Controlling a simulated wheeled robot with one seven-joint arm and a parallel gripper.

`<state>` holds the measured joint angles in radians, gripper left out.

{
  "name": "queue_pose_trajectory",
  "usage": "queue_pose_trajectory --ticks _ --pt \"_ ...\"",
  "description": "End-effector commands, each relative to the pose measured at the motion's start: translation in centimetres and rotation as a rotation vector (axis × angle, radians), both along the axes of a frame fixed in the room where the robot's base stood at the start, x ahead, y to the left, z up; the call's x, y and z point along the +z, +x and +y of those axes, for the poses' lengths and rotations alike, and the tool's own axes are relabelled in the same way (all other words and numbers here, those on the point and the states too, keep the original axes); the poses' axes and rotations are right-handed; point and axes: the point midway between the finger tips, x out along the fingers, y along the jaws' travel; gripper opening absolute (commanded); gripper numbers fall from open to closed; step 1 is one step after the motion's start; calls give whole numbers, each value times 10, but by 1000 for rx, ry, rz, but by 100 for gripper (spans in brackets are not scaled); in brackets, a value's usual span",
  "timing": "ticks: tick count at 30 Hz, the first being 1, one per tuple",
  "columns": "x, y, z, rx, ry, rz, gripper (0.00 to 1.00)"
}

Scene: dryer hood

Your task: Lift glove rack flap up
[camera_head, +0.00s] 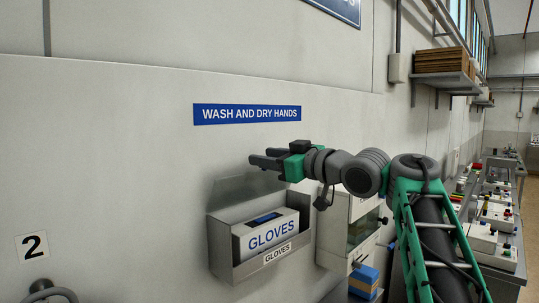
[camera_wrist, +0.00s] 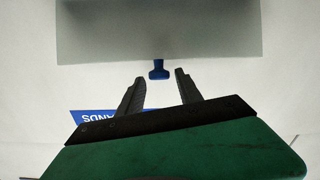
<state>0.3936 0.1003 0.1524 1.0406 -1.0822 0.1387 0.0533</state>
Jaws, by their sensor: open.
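The glove rack (camera_head: 222,246) is a grey wall box holding a white GLOVES carton (camera_head: 265,236). Its grey translucent flap (camera_head: 236,189) stands up above the rack's back part; its exact tilt is hard to tell. In the wrist view the flap (camera_wrist: 160,30) fills the top, with a blue tab (camera_wrist: 159,69) on its edge. My gripper (camera_head: 262,158) is above the flap, in front of the wall. In the wrist view my gripper (camera_wrist: 156,76) is open and empty. The tab appears just beyond the gap between the fingertips, not gripped. The tab is not visible in the head view.
A blue WASH AND DRY HANDS sign (camera_head: 247,114) is on the wall above my gripper. A white dispenser (camera_head: 345,232) hangs right of the rack. A cluttered bench (camera_head: 500,210) and a shelf with brown stacks (camera_head: 443,60) are further right. The wall left of the rack is mostly clear.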

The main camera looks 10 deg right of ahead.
Motion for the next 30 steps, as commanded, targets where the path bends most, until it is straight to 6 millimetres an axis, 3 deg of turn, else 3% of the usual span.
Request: queue_pose_trajectory --ticks 9,21,30 --pt "2 -5 -7 -7 -1 -7 43" --pt "1 -59 -49 -6 -1 -5 43" --pt "2 -62 -50 -4 -1 -5 41"
